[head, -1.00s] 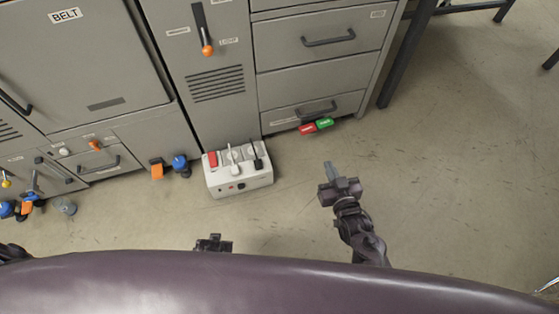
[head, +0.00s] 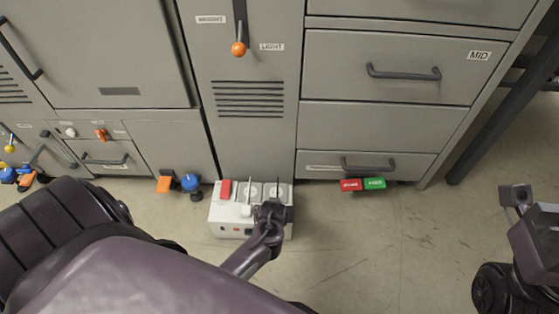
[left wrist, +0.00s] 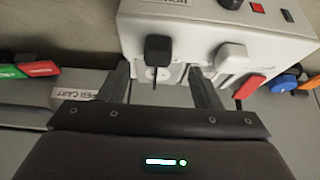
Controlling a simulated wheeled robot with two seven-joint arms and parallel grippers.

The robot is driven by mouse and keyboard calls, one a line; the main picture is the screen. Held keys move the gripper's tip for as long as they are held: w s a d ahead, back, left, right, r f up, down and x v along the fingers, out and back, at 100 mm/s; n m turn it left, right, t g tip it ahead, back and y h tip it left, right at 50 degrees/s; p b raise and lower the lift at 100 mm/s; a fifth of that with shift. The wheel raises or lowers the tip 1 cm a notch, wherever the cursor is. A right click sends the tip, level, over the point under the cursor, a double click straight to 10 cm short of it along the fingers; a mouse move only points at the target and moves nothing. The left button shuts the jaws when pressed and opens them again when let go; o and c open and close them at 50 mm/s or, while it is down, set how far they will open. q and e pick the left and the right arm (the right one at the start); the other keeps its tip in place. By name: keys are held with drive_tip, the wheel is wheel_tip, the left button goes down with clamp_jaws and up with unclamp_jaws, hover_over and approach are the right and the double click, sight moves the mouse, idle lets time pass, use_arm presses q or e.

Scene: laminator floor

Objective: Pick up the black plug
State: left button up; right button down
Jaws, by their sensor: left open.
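The black plug (left wrist: 158,48) sits on a round socket of the white power box (left wrist: 195,15) in the left wrist view. My left gripper (left wrist: 159,70) is open, with one finger on each side in that view and the plug between and just beyond the fingertips. I cannot tell whether they touch it. In the head view my left gripper (head: 272,208) covers the right part of the box (head: 228,222) and hides the black plug. Part of my right arm shows at the right edge; its jaws cannot be made out.
A white plug (left wrist: 232,58) and a red switch (left wrist: 248,87) sit beside the black plug on the box. Grey cabinets (head: 250,130) stand right behind the box.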

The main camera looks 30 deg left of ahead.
use_arm(q)
drive_tip(key=b+x, duration=0.3)
drive_tip(key=x, duration=0.2)
drive_tip(key=c, duration=1.1)
